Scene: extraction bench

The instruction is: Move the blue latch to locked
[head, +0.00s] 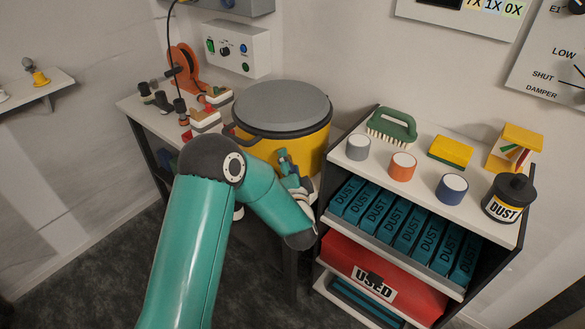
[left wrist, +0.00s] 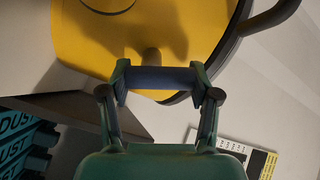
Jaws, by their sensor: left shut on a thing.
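The yellow drum (head: 270,150) with a grey lid (head: 282,105) stands on the bench and also fills the top of the left wrist view (left wrist: 100,45). The blue latch (left wrist: 158,79) shows in the left wrist view as a dark blue bar in front of a short yellow stub on the drum's side. My left gripper (left wrist: 160,80) is shut on the latch, one finger at each end of the bar. In the head view my left gripper (head: 289,170) is at the drum's front, and the latch is mostly hidden by it. No locked marking is readable. My right gripper is not in view.
A shelf unit (head: 395,195) stands close on the right with a green brush (head: 392,124), several small jars, a black dust pot (head: 509,200) and teal dust boxes. The bench left of the drum holds an orange reel (head: 184,68) and small parts. Open floor lies in front.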

